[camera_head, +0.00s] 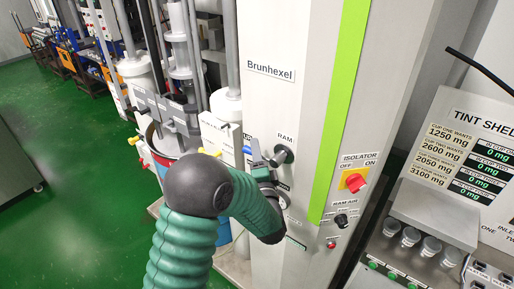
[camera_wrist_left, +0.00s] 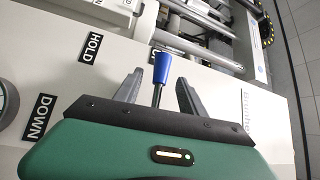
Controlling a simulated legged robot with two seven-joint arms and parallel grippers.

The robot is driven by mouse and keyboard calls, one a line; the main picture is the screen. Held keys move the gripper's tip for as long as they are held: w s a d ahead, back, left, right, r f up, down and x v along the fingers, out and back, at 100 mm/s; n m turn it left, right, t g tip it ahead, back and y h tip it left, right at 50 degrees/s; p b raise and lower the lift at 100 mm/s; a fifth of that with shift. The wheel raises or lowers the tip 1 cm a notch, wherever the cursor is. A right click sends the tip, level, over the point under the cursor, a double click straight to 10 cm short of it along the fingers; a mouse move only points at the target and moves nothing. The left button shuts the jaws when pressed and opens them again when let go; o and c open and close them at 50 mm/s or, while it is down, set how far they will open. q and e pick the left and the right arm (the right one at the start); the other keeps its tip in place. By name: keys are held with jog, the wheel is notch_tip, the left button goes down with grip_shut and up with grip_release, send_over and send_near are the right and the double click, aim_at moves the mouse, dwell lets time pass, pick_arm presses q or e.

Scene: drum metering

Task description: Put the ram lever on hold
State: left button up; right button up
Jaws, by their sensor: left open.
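The ram lever (camera_wrist_left: 161,68) has a blue grip on a dark stem. In the left wrist view it stands between the two grey fingers of my left gripper (camera_wrist_left: 160,78), with gaps visible on both sides. The HOLD label (camera_wrist_left: 90,47) is left of the lever, and the DOWN label (camera_wrist_left: 38,117) is farther left. Another label behind the blue grip is mostly hidden. In the head view my left gripper (camera_head: 259,155) is at the machine's front panel, below and left of the RAM label (camera_head: 285,138); my arm hides much of this area.
A dark round knob (camera_head: 282,155) is right beside the gripper. The red isolator switch (camera_head: 355,182) and a black knob (camera_head: 341,220) are on the panel to the right. A tint shelf (camera_head: 440,215) with several lidded cups stands farther right. Green floor (camera_head: 75,175) is open at left.

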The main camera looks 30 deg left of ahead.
aim_at(247, 151)
pick_arm(q)
jog(key=shift+a, duration=0.4)
jog(key=shift+a+f, duration=0.15)
jog(key=shift+a, duration=0.45)
jog(key=shift+a+f, duration=0.15)
jog(key=shift+a, duration=0.4)
jog(key=shift+c, duration=1)
jog(key=shift+w+a+f, duration=0.1)
jog(key=shift+a, duration=0.1)
jog(key=shift+c, duration=1.2)
jog(key=shift+d, duration=0.35)
jog(key=c, duration=0.5)
jog(key=shift+w+d, duration=0.1)
jog(key=shift+d, duration=0.2)
grip_shut()
pick_arm(e)
jog(key=shift+a+r, duration=0.2)
jog(key=shift+a, duration=1.2)
